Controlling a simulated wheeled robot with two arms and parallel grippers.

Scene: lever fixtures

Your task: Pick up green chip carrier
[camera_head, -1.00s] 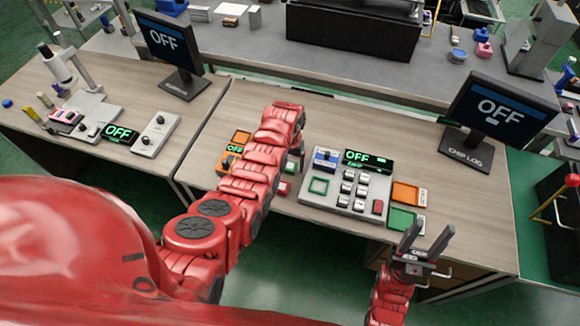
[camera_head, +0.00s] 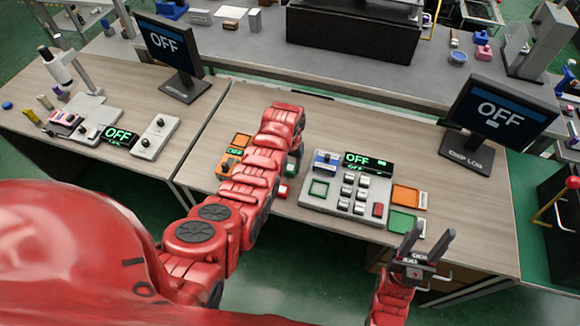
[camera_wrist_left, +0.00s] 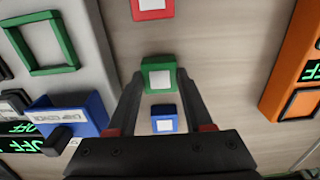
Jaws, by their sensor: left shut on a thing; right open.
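The green chip carrier (camera_wrist_left: 159,76) is a small green block with a white square on top. In the left wrist view it sits between the fingertips of my left gripper (camera_wrist_left: 159,80), which is shut on it. I cannot tell whether it touches the table. In the head view my left arm mostly hides this gripper. My right gripper (camera_head: 428,244) is open and empty in front of the table's edge, near the green tray (camera_head: 403,222).
A blue carrier (camera_wrist_left: 164,119) shows between my left fingers, and a red carrier (camera_wrist_left: 153,8) lies nearby. A grey console (camera_head: 335,205) with a green frame (camera_wrist_left: 42,44) and blue holder (camera_wrist_left: 78,116) is on one side. An orange device (camera_wrist_left: 292,75) is on the other.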

